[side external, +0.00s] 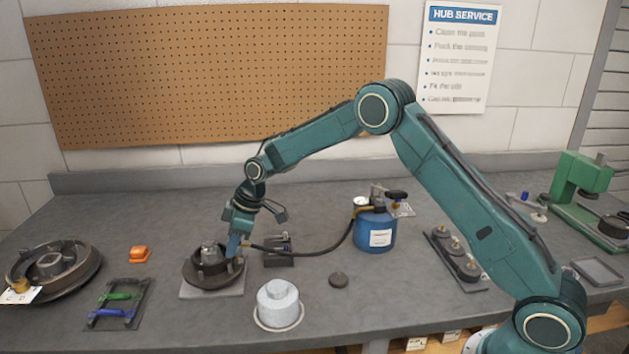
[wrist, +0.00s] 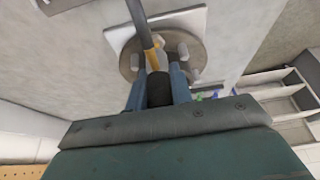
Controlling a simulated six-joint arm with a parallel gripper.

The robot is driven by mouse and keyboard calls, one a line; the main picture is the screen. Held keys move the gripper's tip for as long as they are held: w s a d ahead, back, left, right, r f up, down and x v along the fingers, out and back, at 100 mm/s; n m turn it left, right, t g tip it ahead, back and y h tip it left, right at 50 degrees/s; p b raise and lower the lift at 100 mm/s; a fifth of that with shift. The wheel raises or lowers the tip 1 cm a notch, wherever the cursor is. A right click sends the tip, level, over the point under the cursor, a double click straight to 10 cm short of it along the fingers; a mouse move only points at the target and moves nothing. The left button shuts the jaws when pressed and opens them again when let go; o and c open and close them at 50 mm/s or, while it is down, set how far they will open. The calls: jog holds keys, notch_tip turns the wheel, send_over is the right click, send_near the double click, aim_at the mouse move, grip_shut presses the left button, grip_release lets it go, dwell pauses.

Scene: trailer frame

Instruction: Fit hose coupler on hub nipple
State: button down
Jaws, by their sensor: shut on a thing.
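The dark round hub (side external: 203,277) sits on a light square plate (side external: 228,291) at left of centre on the bench. My gripper (side external: 235,252) is at the hub's right side, pointing down. In the wrist view my gripper (wrist: 158,88) has its two blue fingers shut on the dark hose coupler (wrist: 158,94). A brass-coloured piece and the black hose (wrist: 140,20) run on from it. The hub (wrist: 184,38) lies just beyond the fingertips. The nipple cannot be made out, and I cannot tell whether the coupler touches it.
The hose runs right to a blue tank (side external: 373,231) with a gauge. A rack with green and blue tools (side external: 118,305) and a large drum (side external: 75,268) are left.

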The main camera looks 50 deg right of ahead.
jog(key=shift+s+a+f, duration=0.1)
jog(key=shift+s+f, duration=0.15)
jog(key=shift+f, duration=0.95)
jog(key=shift+s+f, duration=0.2)
jog(key=shift+f, duration=1)
dwell(1.6)
jog(key=c, duration=0.7)
grip_release()
jog(key=shift+w, duration=0.1)
jog(key=shift+c, duration=0.2)
jog(key=shift+g, duration=0.3)
jog(key=shift+r, duration=0.6)
jog(key=shift+c, duration=0.4)
jog(key=shift+a+r, duration=0.15)
jog(key=shift+r, duration=1.15)
jog(key=c, duration=0.6)
jog(key=o, duration=0.7)
jog(key=shift+w+r, duration=0.15)
jog(key=shift+r, duration=0.5)
jog(key=shift+w+d+r, duration=0.1)
jog(key=shift+d+r, duration=0.1)
jog(key=shift+r, duration=0.8)
